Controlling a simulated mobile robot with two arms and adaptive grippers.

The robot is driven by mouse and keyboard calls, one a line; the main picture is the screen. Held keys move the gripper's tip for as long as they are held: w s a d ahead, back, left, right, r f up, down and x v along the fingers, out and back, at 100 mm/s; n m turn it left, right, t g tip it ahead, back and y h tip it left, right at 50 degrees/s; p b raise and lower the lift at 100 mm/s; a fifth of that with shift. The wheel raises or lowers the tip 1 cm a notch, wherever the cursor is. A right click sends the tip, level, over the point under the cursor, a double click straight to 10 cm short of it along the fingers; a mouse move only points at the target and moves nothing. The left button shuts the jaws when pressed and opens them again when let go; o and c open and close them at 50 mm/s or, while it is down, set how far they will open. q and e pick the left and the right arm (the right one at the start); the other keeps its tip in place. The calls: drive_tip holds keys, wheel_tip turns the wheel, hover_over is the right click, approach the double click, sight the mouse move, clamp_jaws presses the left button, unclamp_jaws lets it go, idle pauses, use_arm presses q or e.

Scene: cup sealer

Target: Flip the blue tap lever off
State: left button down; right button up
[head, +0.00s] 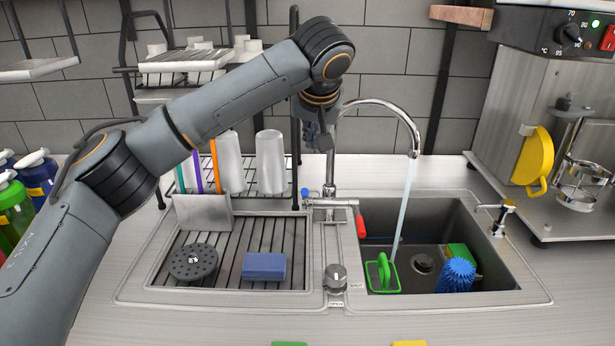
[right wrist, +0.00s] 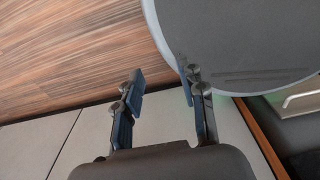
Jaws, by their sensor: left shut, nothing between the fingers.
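The chrome tap (head: 331,165) stands behind the sink, its curved spout arching over the basin, and water (head: 404,205) runs from it. The small blue tap lever (head: 305,193) sits at the left end of the tap body. A red lever (head: 361,227) is at the right end. My left gripper (head: 325,146) is shut and empty, pointing down above the tap body, higher than the blue lever and slightly to its right. It appears apart from the lever. My right gripper (right wrist: 160,90) is open and empty in the right wrist view, away from the sink.
The basin (head: 500,250) holds a green-handled tool (head: 383,272) and a blue brush (head: 457,275). The drainboard (head: 225,285) holds a blue sponge (head: 264,266). White cups (head: 270,162) stand left of the tap. A machine (head: 530,110) stands at right.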

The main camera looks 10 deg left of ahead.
use_arm(q)
drive_tip(key=w+f+p, duration=0.1)
drive_tip(key=f, duration=0.2)
drive_tip(key=w+a+f+p, duration=0.1)
drive_tip(key=f, duration=0.3)
drive_tip(key=w+a+f+p, duration=0.1)
drive_tip(key=f, duration=0.2)
drive_tip(key=shift+w+f+p, duration=0.15)
drive_tip(key=shift+f+p, duration=0.2)
drive_tip(key=shift+f, duration=0.05)
drive_tip(key=shift+s+f, duration=0.2)
drive_tip(key=shift+s, duration=0.05)
use_arm(e)
drive_tip(key=r, duration=0.2)
drive_tip(key=w+r, duration=0.1)
drive_tip(key=shift+d+r, duration=0.15)
drive_tip(key=shift+r, duration=0.25)
use_arm(q)
drive_tip(key=shift+f, duration=0.1)
